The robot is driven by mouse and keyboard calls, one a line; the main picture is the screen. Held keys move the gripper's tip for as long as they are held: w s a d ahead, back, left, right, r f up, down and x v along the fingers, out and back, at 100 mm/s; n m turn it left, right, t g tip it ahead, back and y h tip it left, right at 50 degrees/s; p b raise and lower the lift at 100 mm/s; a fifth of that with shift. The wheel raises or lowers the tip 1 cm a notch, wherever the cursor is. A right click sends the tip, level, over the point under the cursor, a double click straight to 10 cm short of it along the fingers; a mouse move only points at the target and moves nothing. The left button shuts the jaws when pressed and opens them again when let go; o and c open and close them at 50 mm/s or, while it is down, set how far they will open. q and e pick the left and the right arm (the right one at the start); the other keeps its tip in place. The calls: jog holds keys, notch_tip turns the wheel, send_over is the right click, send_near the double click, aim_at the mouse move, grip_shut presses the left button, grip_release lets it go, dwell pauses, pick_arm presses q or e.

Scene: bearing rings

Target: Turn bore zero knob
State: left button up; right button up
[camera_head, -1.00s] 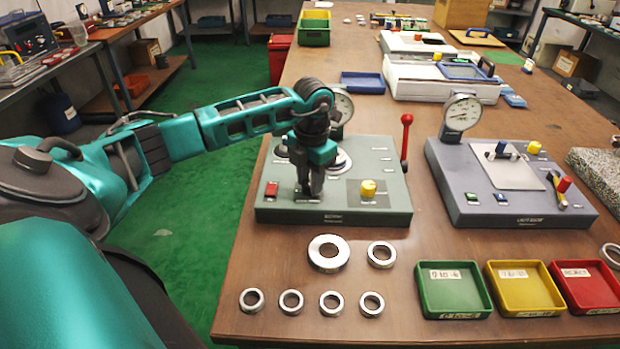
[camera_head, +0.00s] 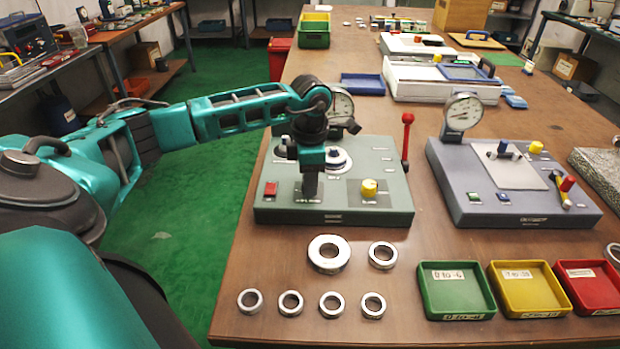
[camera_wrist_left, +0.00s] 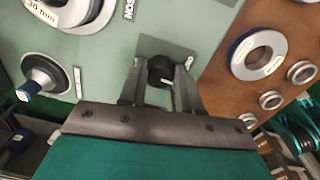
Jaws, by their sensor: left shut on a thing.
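The grey-green bore gauge box (camera_head: 330,216) stands on the table with a dial (camera_head: 342,103) at its back. My left gripper (camera_head: 310,192) points straight down at the front left of its top. In the left wrist view its two fingers (camera_wrist_left: 161,80) are shut on a dark round knob (camera_wrist_left: 160,68), set on a darker green plate. The fingers hide the knob in the head view, and no mark on it is readable. My right gripper is not in view.
A red button (camera_head: 271,188), a yellow knob (camera_head: 369,187) and a red-topped lever (camera_head: 407,134) are on the same box. Several metal rings lie in front, with green (camera_head: 424,302), yellow and red trays to the right. A second gauge box (camera_head: 520,217) stands right.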

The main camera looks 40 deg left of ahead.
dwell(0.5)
pick_arm(q)
jog(key=o, duration=1.1)
jog(key=shift+c, duration=0.2)
notch_tip(320, 180, up, 13)
jog(key=shift+s+d+p, duration=0.2)
jog(key=shift+p, duration=0.15)
